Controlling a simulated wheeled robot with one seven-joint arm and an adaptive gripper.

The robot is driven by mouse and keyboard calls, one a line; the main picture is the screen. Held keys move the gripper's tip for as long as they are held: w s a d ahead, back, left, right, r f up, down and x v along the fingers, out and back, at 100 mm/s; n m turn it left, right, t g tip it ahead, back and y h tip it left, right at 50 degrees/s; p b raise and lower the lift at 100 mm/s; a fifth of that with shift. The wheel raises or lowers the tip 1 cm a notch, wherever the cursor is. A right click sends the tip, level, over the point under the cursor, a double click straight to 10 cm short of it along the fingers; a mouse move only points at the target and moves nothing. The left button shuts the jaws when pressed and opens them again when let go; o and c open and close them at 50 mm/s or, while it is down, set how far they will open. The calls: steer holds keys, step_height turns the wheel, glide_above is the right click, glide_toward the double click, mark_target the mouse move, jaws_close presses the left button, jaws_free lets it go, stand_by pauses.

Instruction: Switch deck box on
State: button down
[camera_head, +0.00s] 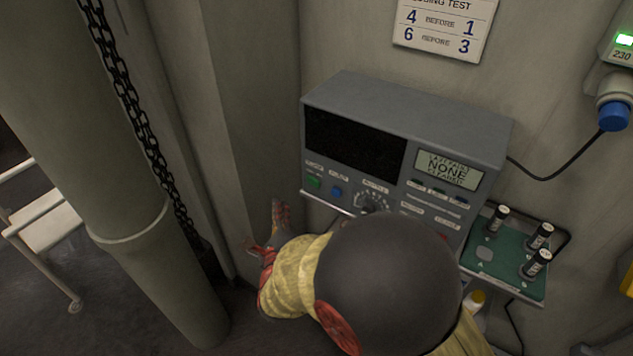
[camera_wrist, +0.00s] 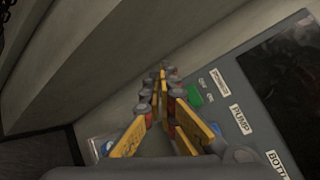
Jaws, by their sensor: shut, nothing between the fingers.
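The deck box (camera_head: 408,120) is a grey box against the wall with a dark panel and a small display whose large word reads NONE. A green button (camera_head: 314,182) sits at its lower left, next to a blue button (camera_head: 336,191) and a dial (camera_head: 369,202). My gripper (camera_head: 278,208) is just left of and below the box's left end. In the wrist view its fingers (camera_wrist: 163,72) are closed together and empty. There the green button (camera_wrist: 194,95) shows just right of the fingertips, with small ON/OFF-like marks beside it. Whether a finger touches the box cannot be told.
A green tray (camera_head: 495,268) with several dark cylinders stands right of the box. A thick pipe (camera_head: 120,180) and a hanging chain (camera_head: 140,115) are at left. A cable runs from the box to a blue plug (camera_head: 613,116). A sign (camera_head: 445,28) hangs above.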

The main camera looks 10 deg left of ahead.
mark_target(313, 181)
steer(key=shift+d+r+m, duration=0.1)
steer(key=shift+r+m, duration=0.4)
steer(key=shift+m, duration=0.2)
steer(key=shift+w, duration=0.1)
steer(key=w+d, duration=0.4)
steer(key=w, duration=0.3)
steer(key=shift+w+d, duration=0.25)
steer(key=shift+w+d+b, duration=0.2)
steer(key=shift+w+b, duration=0.1)
steer(key=shift+b, duration=0.2)
stand_by(1.0)
